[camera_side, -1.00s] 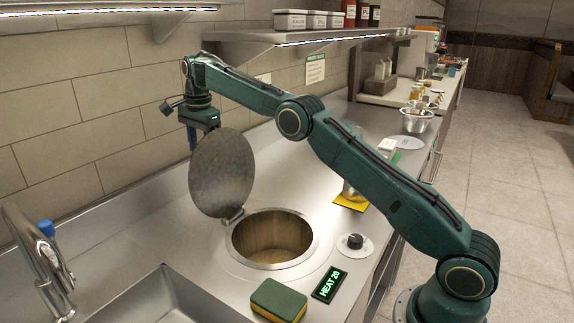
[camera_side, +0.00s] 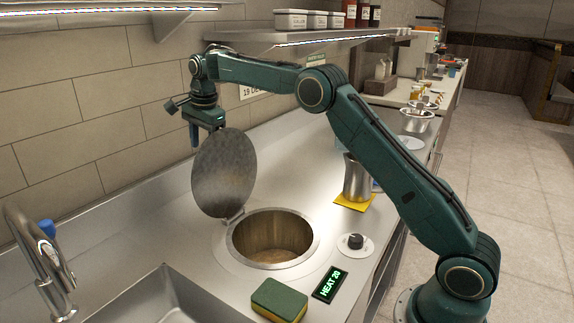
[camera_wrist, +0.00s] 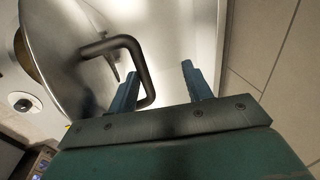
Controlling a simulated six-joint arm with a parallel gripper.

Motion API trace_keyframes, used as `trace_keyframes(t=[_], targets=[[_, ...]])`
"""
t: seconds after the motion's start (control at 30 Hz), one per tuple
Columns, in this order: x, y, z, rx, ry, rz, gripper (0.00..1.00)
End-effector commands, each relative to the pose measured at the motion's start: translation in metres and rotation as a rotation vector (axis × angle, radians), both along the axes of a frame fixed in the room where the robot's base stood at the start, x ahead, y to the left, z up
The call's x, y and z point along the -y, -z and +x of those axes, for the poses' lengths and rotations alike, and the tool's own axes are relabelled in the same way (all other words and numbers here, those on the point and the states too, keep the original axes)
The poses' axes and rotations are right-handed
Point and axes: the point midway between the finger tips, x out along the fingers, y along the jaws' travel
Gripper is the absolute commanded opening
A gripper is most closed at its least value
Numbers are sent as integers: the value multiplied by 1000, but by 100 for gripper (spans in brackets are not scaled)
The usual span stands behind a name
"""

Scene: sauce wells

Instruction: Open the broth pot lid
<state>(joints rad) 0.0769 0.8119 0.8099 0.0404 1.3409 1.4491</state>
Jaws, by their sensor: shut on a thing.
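The round steel broth pot lid (camera_side: 223,172) stands nearly upright on its hinge at the back left of the pot opening. The pot (camera_side: 273,239) is uncovered, its round well showing a brownish inside. My gripper (camera_side: 196,143) is at the back of the lid, near its upper left edge. In the wrist view, the lid (camera_wrist: 62,50) fills the left side, with its dark bent handle (camera_wrist: 128,45) reaching between the fingers of my gripper (camera_wrist: 160,88).
A sponge (camera_side: 279,299) and a HEAT 20 display (camera_side: 330,284) lie in front of the pot. A knob (camera_side: 355,241) is to its right. A steel container (camera_side: 356,180) stands on a yellow pad. The sink (camera_side: 165,300) and faucet are front left. A shelf (camera_side: 290,38) hangs above.

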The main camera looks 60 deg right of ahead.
Motion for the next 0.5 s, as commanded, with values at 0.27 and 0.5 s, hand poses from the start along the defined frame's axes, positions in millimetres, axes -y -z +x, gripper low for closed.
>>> trace_keyframes(t=[0.27,0.5], targets=[[3,17,-13,1,2,16,34],[1,11,-29,13,3,24,34]])
